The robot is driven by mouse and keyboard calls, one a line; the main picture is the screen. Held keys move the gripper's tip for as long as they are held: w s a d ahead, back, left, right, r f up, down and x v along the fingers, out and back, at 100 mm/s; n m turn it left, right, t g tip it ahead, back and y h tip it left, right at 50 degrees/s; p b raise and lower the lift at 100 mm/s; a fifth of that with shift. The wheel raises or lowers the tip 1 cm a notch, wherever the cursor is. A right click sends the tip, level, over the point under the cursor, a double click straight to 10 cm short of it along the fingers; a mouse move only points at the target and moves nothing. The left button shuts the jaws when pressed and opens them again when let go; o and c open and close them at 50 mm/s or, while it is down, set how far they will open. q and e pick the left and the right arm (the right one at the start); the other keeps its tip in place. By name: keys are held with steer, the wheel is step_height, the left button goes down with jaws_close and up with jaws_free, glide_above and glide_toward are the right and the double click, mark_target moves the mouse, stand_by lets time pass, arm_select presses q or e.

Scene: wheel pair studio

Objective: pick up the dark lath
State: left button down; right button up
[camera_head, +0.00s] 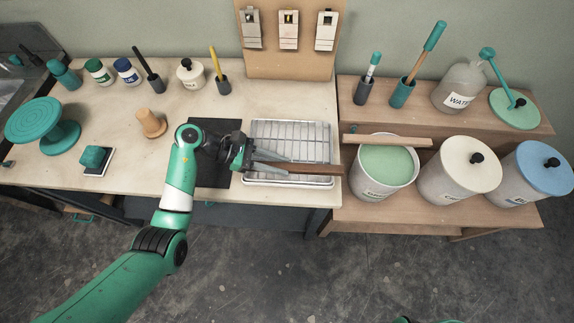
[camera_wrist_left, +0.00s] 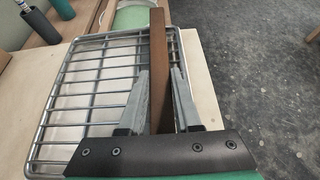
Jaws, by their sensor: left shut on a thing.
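The dark lath (camera_head: 328,169) is a narrow dark brown strip over the wire rack and tray at the right part of the bench. My left gripper (camera_head: 292,166) is shut on it, one grey finger on each side. In the left wrist view the lath (camera_wrist_left: 158,62) runs lengthwise between the fingers of my left gripper (camera_wrist_left: 160,82) and points towards the green-filled bucket. Whether it touches the rack is hard to tell. My right gripper is out of view.
The wire rack (camera_head: 290,130) sits in a metal tray beside a black mat (camera_head: 220,172). A pale lath (camera_head: 388,142) lies across the bucket (camera_head: 384,189) of green liquid. Lidded white (camera_head: 450,185) and blue (camera_head: 535,180) buckets stand to its right.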

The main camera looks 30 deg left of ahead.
arm_select(q)
step_height(320, 180, up, 3)
steer(key=shift+f, duration=0.15)
steer(key=d+r+b, duration=0.1)
steer(key=d+r, duration=0.9)
steer(key=d, duration=0.4)
steer(key=shift+s+r, duration=0.2)
steer(key=shift+s, duration=0.2)
